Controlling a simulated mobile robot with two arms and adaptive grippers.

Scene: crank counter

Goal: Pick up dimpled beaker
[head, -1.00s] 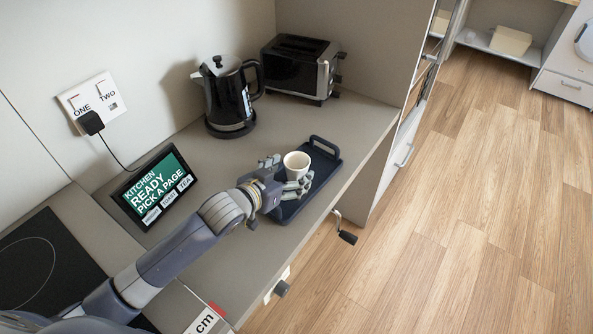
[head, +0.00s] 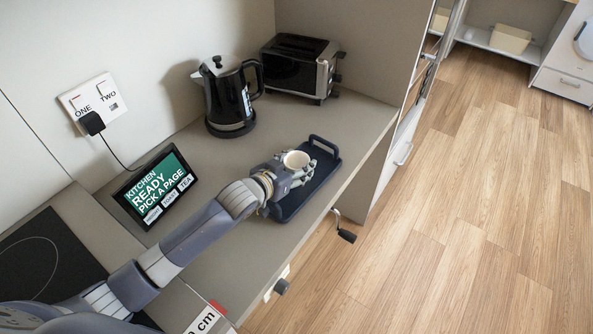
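A small white beaker (head: 297,158) stands at the tray in the head view, its round rim facing up. Dimples cannot be made out at this size. My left gripper (head: 296,172) is at the beaker, with its fingers around the near and lower sides, hiding most of the beaker's wall. Whether the fingers press on it cannot be told. The beaker's base is hidden, so I cannot see whether it touches the tray. My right gripper is not in view.
The dark blue tray (head: 326,160) with a raised handle lies near the counter's front edge. A black kettle (head: 228,98) and toaster (head: 299,67) stand behind. A tablet (head: 155,187) is at the left. A crank (head: 345,233) sticks out below the counter edge.

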